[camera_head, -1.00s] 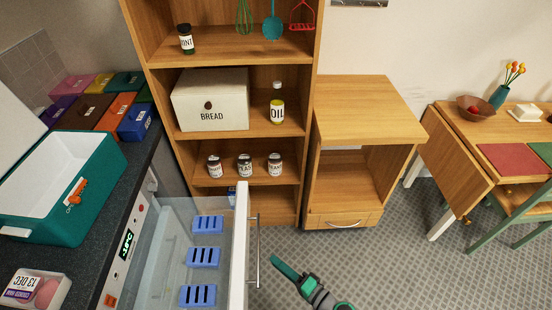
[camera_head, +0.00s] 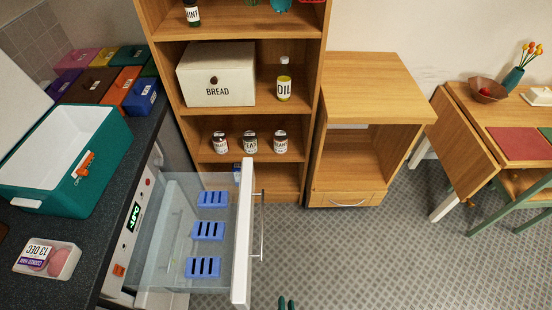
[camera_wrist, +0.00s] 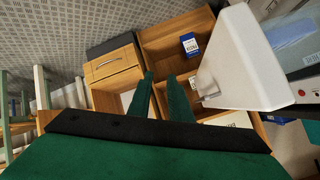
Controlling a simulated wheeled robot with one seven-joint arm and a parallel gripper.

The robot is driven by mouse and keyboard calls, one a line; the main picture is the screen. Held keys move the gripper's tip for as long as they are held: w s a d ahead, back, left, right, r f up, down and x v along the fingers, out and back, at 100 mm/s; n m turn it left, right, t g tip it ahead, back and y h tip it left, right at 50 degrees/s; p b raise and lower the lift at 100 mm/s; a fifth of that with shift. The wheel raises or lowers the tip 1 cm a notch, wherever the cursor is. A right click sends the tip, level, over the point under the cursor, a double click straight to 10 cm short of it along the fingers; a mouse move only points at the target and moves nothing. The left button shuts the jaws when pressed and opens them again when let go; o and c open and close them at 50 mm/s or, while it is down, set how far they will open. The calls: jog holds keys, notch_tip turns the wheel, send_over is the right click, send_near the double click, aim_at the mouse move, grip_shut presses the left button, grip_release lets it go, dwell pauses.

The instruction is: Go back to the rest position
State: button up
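My gripper (camera_head: 287,303) shows only as two dark green fingertips at the bottom edge of the head view, over the tiled floor. In the wrist view its two green fingers (camera_wrist: 161,78) stand apart with nothing between them, so it is open and empty. It is to the right of the pulled-out drawer (camera_head: 243,235) and apart from its white front. The rest of my arm is out of the head view.
The drawer, holding several blue slotted pieces (camera_head: 208,231), juts out at left. A teal cooler box (camera_head: 100,180) and a meat tray (camera_head: 70,262) are on the counter. A shelf unit (camera_head: 222,132) and wooden cabinet (camera_head: 372,90) stand behind. Floor (camera_head: 400,265) at right is clear.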

jog(key=s+a+r+n+t, duration=0.1)
jog(key=s+r+n+t, duration=0.1)
jog(key=r, duration=0.8)
jog(key=s+a+r+n+t, duration=0.2)
jog(key=s+r+n, duration=0.1)
jog(key=r, duration=0.8)
jog(key=shift+s+a+n+t, duration=0.2)
jog(key=shift+s+n+t, duration=0.1)
jog(key=shift+s, duration=0.6)
